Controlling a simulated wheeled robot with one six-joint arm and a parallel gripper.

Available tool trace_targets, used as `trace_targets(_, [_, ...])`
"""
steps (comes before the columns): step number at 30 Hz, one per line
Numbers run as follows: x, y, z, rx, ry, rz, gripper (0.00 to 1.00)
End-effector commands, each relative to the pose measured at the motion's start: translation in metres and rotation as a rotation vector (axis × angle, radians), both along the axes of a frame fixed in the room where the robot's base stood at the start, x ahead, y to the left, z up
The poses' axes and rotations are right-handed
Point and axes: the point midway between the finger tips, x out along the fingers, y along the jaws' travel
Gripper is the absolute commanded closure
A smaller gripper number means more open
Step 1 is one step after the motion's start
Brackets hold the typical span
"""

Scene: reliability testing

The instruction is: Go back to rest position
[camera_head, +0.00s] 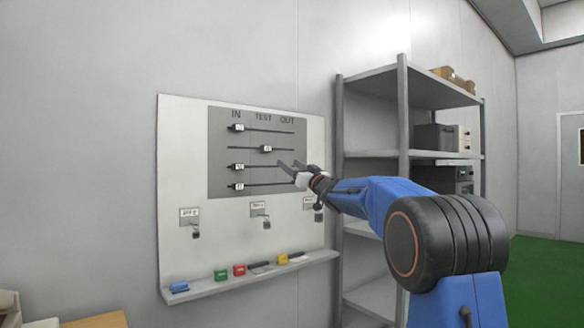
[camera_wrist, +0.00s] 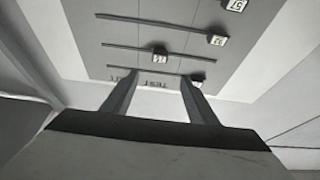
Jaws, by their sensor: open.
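My gripper (camera_head: 292,170) is open and empty in front of the right part of the grey slider panel (camera_head: 222,150) in the head view. It also shows in the wrist view (camera_wrist: 152,90), its two fingers apart with nothing between them. My blue arm reaches in from the right. The panel is headed IN, TEST and OUT and has several horizontal sliders. The second slider's white tag (camera_head: 266,149) is near the middle, under TEST. The other tags, such as the top one (camera_head: 239,127), are at the left, under IN. I cannot tell whether the fingertips touch the panel.
The white board (camera_head: 175,140) has a ledge (camera_head: 215,287) with blue, green, red and yellow items. Hooks with small hanging objects (camera_head: 266,222) are below the panel. A grey shelf rack (camera_head: 403,110) stands right of the board, behind my arm. Green floor (camera_head: 540,270) is open at right.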

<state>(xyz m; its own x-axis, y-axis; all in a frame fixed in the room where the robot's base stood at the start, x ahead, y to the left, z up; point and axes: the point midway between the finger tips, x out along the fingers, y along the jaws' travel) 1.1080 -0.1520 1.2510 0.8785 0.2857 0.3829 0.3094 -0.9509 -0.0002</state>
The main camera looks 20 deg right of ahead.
Motion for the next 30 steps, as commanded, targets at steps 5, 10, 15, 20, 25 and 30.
trace_targets(5, [-0.003,-0.001,-0.001,-0.001,0.000,-0.001,0.47])
trace_targets(10, [-0.003,-0.001,-0.001,0.000,0.000,0.000,0.47])
trace_targets(15, [-0.003,-0.001,-0.001,0.000,0.000,-0.001,0.47])
trace_targets(20, [-0.012,-0.001,-0.002,0.004,0.018,-0.033,0.47])
trace_targets(25, [-0.043,-0.004,-0.014,0.017,0.097,-0.143,0.47])
trace_targets(30, [-0.087,-0.008,-0.043,0.022,0.220,-0.265,0.47])
